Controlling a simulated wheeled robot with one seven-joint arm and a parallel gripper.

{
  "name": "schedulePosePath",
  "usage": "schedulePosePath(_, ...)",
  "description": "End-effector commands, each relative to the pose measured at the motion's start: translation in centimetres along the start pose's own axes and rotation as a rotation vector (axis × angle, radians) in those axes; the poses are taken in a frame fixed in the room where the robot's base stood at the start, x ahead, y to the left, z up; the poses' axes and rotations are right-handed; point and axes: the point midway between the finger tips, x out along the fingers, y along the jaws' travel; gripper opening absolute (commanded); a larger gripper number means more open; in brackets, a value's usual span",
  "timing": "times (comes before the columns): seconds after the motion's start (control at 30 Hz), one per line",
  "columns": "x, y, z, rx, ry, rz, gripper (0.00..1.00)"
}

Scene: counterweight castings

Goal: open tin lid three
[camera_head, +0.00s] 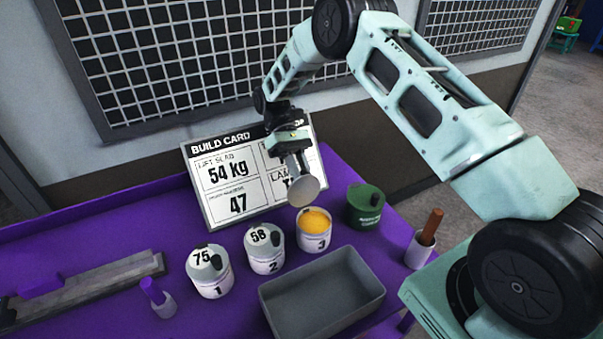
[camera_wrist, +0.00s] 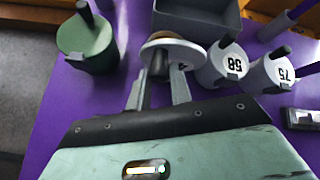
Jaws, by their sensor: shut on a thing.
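Tin three (camera_head: 314,241) is a white tin labelled 3. Its top is uncovered and shows an orange-yellow fill. My gripper (camera_head: 298,167) is shut on a round pale lid (camera_head: 308,192), held tilted just above and behind the tin, apart from it. In the wrist view the lid (camera_wrist: 187,53) sits at the ends of my gripper's fingers (camera_wrist: 160,82) and hides most of tin three.
Tin two (camera_head: 266,258), marked 58, and tin one (camera_head: 210,279), marked 75, stand lidded to the left. A green tin (camera_head: 364,212) is at the right. A grey empty tray (camera_head: 341,326) lies in front. The build card (camera_head: 231,194) stands behind.

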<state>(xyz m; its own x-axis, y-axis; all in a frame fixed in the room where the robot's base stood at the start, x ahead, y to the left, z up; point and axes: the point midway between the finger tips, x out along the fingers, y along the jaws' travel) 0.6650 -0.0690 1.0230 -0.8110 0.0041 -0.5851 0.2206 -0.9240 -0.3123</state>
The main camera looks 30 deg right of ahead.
Motion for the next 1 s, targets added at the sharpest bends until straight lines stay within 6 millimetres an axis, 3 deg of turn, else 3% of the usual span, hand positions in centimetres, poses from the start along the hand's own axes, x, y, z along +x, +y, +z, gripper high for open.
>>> schedulePosePath(0.03, 0.4, 0.7, -0.2, 0.008, 0.0, 0.005, 0.0)
schedulePosePath(0.37, 0.5, 0.8, -0.2, 0.009, -0.003, 0.004, 0.0)
schedulePosePath(0.4, 0.5, 0.8, -0.2, 0.01, -0.004, 0.004, 0.32)
schedulePosePath(0.43, 0.5, 0.7, -0.2, 0.009, -0.004, 0.004, 0.4)
schedulePosePath(0.77, 0.1, 0.4, -0.2, 0.005, -0.001, 0.002, 0.41)
schedulePosePath(1.0, -2.7, 0.5, -0.5, 0.005, 0.003, 0.003, 0.41)
